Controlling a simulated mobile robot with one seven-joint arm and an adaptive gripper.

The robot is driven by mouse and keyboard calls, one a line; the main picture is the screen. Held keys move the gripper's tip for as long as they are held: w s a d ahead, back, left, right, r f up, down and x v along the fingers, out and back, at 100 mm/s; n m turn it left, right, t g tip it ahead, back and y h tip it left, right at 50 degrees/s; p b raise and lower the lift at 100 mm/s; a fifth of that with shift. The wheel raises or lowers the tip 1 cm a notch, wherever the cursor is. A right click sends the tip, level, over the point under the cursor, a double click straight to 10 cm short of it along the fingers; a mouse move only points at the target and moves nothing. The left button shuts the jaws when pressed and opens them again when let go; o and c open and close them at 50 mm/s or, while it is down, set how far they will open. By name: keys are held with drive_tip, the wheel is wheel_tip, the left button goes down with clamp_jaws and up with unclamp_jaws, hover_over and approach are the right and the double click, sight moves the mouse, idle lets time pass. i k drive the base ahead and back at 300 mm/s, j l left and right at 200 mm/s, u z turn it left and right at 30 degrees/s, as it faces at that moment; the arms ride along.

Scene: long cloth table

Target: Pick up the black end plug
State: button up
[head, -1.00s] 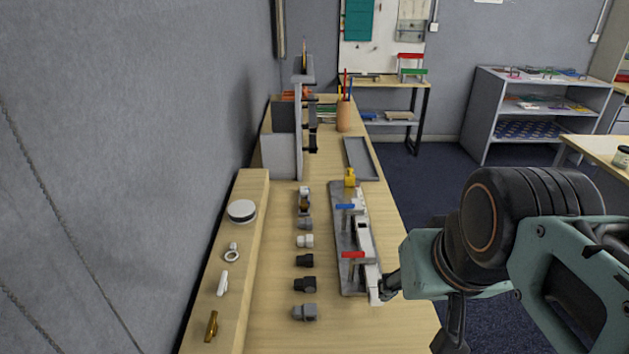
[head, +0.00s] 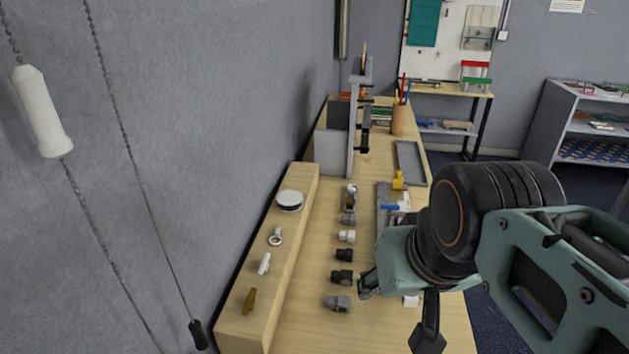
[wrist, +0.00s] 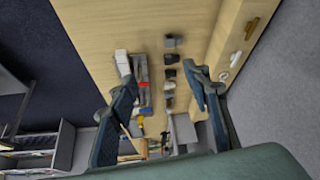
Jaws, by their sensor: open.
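Two black fittings stand in a row of small pipe fittings on the wooden table. The farther one (head: 344,255) is compact, and the nearer one (head: 341,277) sits just in front of it. I cannot tell which is the end plug. Both show in the wrist view, the nearer (wrist: 172,59) and the farther (wrist: 170,73), between my fingers in the picture. My gripper (head: 397,310) is open and empty, with its fingers spread, to the right of the row in the head view. It appears above the table, and the wrist view shows both fingers (wrist: 160,77).
A grey fitting (head: 339,303) is nearest in the row; a white one (head: 347,237) is beyond the black pair. A raised wooden ledge (head: 236,325) with several parts runs along the left. A metal plate with clamps (head: 386,205) is partly hidden behind my arm.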

sight(347, 254)
drive_tip(key=k+l+u, duration=0.1)
drive_tip(key=l, duration=0.95)
drive_tip(key=k+l+u, duration=0.15)
drive_tip(key=l, duration=0.4)
drive_tip(key=l+u, duration=0.25)
drive_tip(key=l, duration=0.5)
drive_tip(key=i+l+u, duration=0.1)
drive_tip(key=l+u, duration=0.15)
drive_tip(key=l, duration=0.55)
drive_tip(key=i+l+u, duration=0.35)
drive_tip(key=l, duration=0.3)
drive_tip(key=i+u, duration=0.2)
drive_tip(key=i, duration=0.55)
